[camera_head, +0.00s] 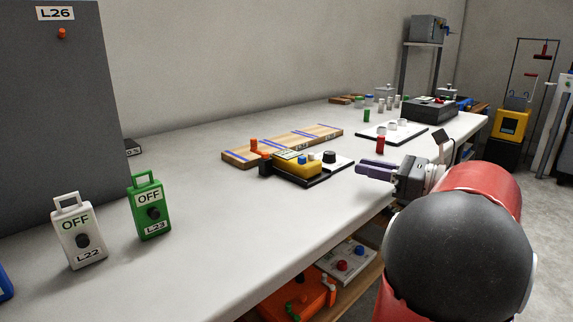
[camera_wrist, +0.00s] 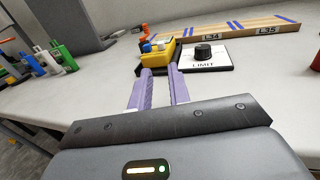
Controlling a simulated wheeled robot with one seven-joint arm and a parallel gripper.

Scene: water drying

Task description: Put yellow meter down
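The yellow meter (camera_head: 297,166) sits on a black base on the white bench, at the middle of the head view. It has a blue top part and small coloured knobs. In the wrist view the meter (camera_wrist: 158,52) lies just beyond my fingertips. My gripper (camera_head: 362,171) is to the right of the meter in the head view, with a clear space between them. In the wrist view my two purple fingers (camera_wrist: 164,74) stand apart with a gap and nothing between them.
A LIMIT plate with a black knob (camera_wrist: 203,52) is right beside the meter. A wooden board with blue stripes (camera_head: 318,134) lies behind it. A red cylinder (camera_head: 381,145) stands near my gripper. Green L23 (camera_head: 150,213) and white L22 (camera_head: 78,238) blocks stand left. The front bench is clear.

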